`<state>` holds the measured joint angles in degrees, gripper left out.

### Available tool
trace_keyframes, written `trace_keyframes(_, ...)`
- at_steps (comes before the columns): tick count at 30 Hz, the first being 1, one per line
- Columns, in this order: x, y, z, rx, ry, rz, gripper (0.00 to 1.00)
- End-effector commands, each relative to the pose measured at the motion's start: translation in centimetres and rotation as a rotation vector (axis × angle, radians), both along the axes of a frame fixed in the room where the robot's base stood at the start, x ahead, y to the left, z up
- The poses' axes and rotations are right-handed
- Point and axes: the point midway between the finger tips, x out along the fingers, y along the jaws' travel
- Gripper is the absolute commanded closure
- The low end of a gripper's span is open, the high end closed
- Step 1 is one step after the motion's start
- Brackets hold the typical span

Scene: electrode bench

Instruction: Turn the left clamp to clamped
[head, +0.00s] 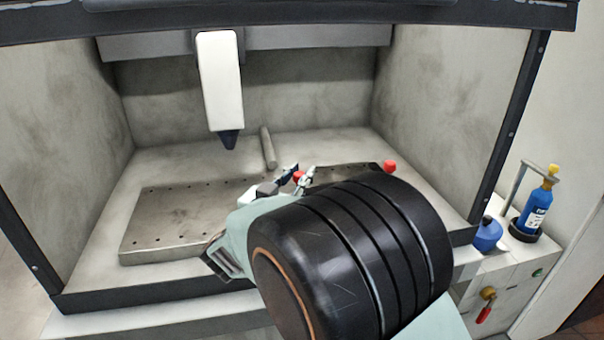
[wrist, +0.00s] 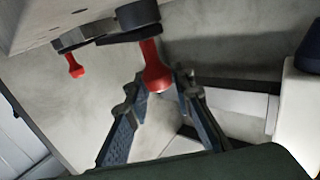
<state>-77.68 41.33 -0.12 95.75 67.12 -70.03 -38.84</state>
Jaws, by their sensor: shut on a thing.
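My arm hides most of the left clamp's body in the head view. The other clamp's red handle (head: 389,166) stands to the right, apart from my gripper; it also shows in the wrist view (wrist: 75,66).
The perforated metal plate (head: 165,226) lies on the floor of a grey-walled enclosure. A white, dark-tipped tool (head: 221,82) hangs above it. A grey rod (head: 268,147) lies behind. A blue bottle (head: 535,210) and a blue round container (head: 487,235) stand outside, right.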

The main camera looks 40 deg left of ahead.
Motion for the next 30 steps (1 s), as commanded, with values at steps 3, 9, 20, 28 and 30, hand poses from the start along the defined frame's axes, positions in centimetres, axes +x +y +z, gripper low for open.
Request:
trace_keyframes(3, 0.1, -0.1, 0.0, 0.0, -0.001, -0.001, 0.77)
trace_keyframes(9, 0.1, 0.0, 0.0, 0.0, -0.001, 0.0, 0.6)
trace_keyframes(20, -0.9, -0.2, 0.0, 0.0, 0.0, 0.002, 0.6)
trace_keyframes(28, -6.0, -1.8, 0.1, 0.0, 0.0, 0.004, 0.6)
trace_keyframes(30, -7.4, -2.3, 0.0, 0.0, 0.0, 0.004, 0.6)
